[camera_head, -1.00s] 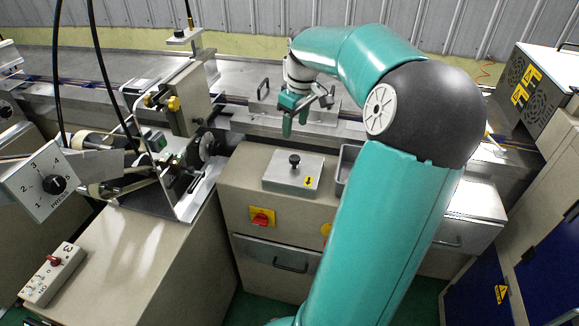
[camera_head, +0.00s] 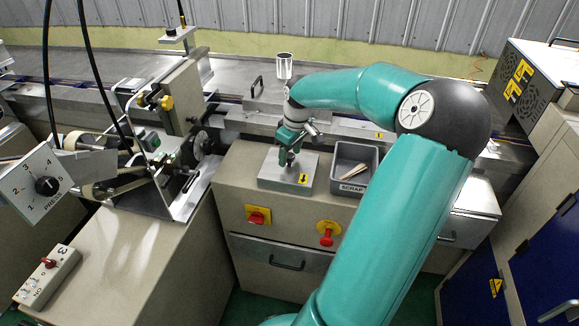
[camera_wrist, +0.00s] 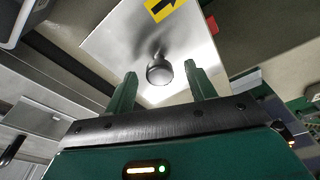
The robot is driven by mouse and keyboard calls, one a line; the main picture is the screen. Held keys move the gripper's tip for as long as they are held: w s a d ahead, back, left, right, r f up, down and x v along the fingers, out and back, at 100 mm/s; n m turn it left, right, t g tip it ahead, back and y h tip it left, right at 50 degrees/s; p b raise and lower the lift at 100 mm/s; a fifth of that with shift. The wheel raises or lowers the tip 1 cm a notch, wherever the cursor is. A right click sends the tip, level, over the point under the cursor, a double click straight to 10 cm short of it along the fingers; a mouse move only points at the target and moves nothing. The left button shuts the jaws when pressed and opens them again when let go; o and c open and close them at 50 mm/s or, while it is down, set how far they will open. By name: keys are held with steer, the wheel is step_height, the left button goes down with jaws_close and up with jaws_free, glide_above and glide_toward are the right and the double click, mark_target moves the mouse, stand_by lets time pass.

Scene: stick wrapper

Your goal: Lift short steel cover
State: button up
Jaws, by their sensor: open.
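The short steel cover (camera_head: 271,178) is a flat silver box with a yellow arrow label and a round knob on top. It sits on the beige cabinet in the head view. In the wrist view the cover (camera_wrist: 113,38) fills the upper middle, with its dark knob (camera_wrist: 159,72) between the fingertips. My gripper (camera_head: 288,162) is above the cover in the head view, its fingers around the knob's place and hiding most of it. In the wrist view my gripper (camera_wrist: 160,82) is open, one green finger on each side of the knob, with gaps on both sides.
A grey scrap bin (camera_head: 371,187) holding light sticks stands just right of the cover. A steel plate with a handle (camera_head: 257,86) lies behind. The wrapping machine (camera_head: 175,150) stands at left. A red-and-yellow switch (camera_head: 257,216) is on the cabinet front.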

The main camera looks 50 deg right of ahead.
steer(key=shift+w+f, duration=0.2)
steer(key=shift+f, duration=0.7)
jaws_close()
steer(key=shift+r, duration=0.1)
